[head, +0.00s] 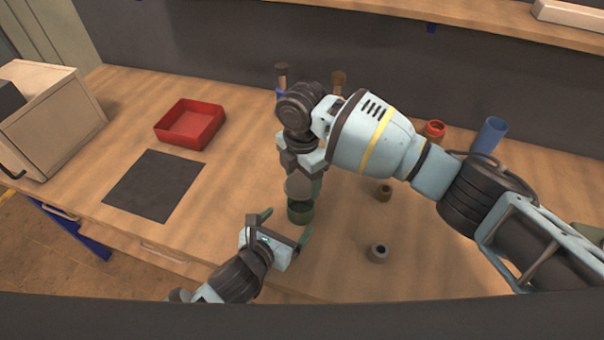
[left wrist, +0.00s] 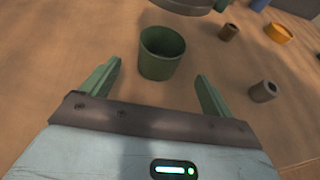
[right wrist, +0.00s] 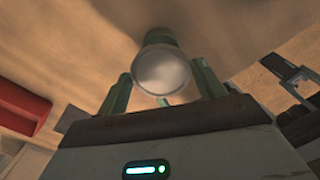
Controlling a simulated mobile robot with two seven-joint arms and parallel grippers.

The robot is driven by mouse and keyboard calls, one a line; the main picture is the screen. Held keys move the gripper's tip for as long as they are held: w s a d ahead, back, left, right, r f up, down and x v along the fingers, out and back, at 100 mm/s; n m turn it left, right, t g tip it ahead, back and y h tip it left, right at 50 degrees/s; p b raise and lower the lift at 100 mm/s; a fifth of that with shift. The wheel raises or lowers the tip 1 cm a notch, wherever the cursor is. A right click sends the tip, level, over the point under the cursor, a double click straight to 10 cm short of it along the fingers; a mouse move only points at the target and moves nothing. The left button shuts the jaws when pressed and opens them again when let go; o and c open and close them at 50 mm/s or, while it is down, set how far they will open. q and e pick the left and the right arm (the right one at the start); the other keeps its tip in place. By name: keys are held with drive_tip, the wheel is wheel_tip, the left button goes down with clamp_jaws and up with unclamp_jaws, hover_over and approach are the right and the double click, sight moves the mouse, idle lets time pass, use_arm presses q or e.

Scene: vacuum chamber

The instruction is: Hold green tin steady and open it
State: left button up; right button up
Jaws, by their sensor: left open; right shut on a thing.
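The green tin (head: 300,212) stands upright on the table; its open top and dark inside show in the left wrist view (left wrist: 161,58). My left gripper (head: 286,226) is open and empty, its fingers (left wrist: 158,85) apart on the near side of the tin. My right gripper (head: 302,172) points down above the tin and is shut on the round, pale grey lid (right wrist: 162,72). In the left wrist view the lid (left wrist: 186,5) hangs clear above the tin. The right arm hides part of the table behind it in the head view.
A red tray (head: 190,124), a dark mat (head: 154,185) and a box cabinet (head: 48,112) are left. A blue cup (head: 490,134) and red-orange container (head: 434,130) stand at the back right.

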use_arm(q)
drive_tip(key=shift+v, duration=1.9)
use_arm(e)
drive_tip(key=shift+s+f, duration=0.1)
drive_tip(key=shift+f, duration=0.4)
